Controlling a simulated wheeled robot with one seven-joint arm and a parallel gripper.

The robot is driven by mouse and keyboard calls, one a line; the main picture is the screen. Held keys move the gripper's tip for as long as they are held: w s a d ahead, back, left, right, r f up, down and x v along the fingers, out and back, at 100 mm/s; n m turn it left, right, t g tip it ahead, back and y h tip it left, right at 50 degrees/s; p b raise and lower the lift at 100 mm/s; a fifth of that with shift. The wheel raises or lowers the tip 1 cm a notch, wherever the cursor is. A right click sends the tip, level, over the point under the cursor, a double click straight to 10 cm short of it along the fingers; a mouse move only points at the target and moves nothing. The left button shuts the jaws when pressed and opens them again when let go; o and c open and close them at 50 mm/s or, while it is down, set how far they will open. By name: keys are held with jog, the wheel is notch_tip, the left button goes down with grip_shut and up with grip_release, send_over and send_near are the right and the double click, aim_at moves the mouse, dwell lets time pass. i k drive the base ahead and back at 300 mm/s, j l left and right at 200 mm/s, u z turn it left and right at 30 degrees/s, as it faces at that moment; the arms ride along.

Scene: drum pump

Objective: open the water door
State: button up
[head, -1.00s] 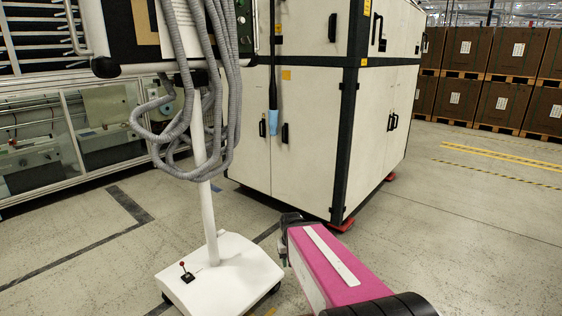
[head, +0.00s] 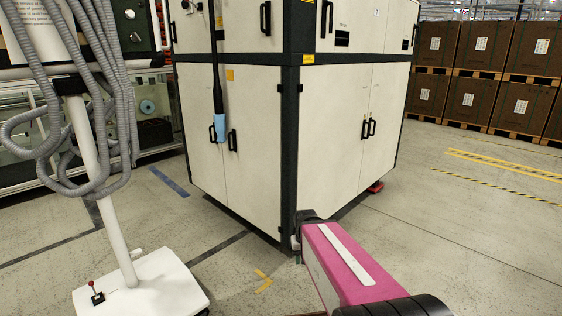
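A large white cabinet with black edging (head: 293,130) stands ahead, and its doors look shut. Its left face has lower doors with two black handles (head: 232,140) side by side. Its right face has lower doors (head: 385,105) with another pair of black handles (head: 371,128). Upper doors have black handles too. I cannot read any label that tells which is the water door. My pink arm reaches forward at the lower right; its dark far end (head: 308,216) overlaps the cabinet's front corner in the picture. The fingers cannot be made out, and contact is unclear.
A white stand with grey hoses (head: 100,200) and a wheeled base (head: 142,284) is close on the left. A dark hose with a blue end (head: 220,126) hangs before the left doors. Stacked brown boxes (head: 480,90) stand far right. Floor (head: 460,230) at right is clear.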

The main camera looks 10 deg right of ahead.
aim_at(389, 81)
jog(key=i+l, duration=0.15)
jog(key=l, duration=0.2)
jog(key=i+l, duration=0.2)
jog(key=l, duration=0.15)
jog(key=i+l, duration=0.15)
jog(key=l, duration=0.2)
jog(key=i+l, duration=0.15)
jog(key=l, duration=0.2)
jog(key=i+l, duration=0.15)
jog(key=l, duration=0.2)
jog(key=i+l, duration=0.2)
jog(key=l, duration=0.15)
